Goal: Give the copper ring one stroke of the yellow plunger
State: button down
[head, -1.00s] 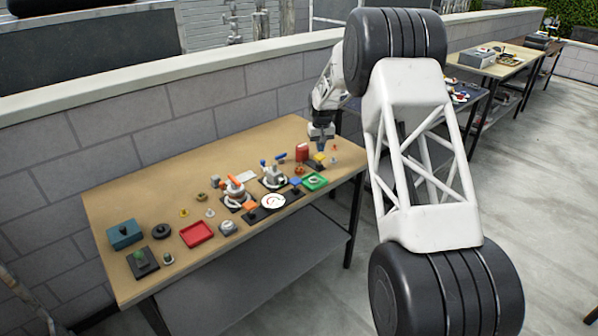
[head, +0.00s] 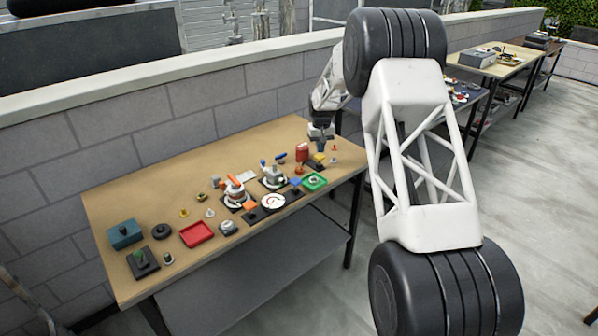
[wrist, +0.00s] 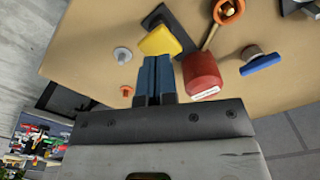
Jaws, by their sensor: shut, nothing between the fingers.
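The yellow plunger (wrist: 160,41) shows as a yellow block on a dark base in the wrist view, and it also shows at the right end of the bench in the head view (head: 319,158). An orange-copper ring (wrist: 228,9) with a brass stem lies at the top edge of the wrist view; I cannot tell for sure that it is the copper ring. My gripper (wrist: 155,60) is shut and empty, its blue fingertips beside the yellow block's near edge in the picture. Whether they touch it is unclear. In the head view my gripper (head: 321,145) is above the bench's right end.
A red canister (wrist: 202,75) stands close to the right of my fingers. A blue-handled piece (wrist: 260,62) is farther right. A grey knob (wrist: 122,54) and a small orange piece (wrist: 126,90) are at left, near the bench edge. Several fixtures and trays crowd the bench (head: 150,195).

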aim_at(320, 156)
jog(key=shift+f, duration=0.25)
jog(key=shift+f, duration=0.7)
jog(key=shift+f, duration=1.35)
jog(key=shift+r, duration=2.35)
jog(key=shift+r, duration=0.1)
jog(key=shift+r, duration=2.4)
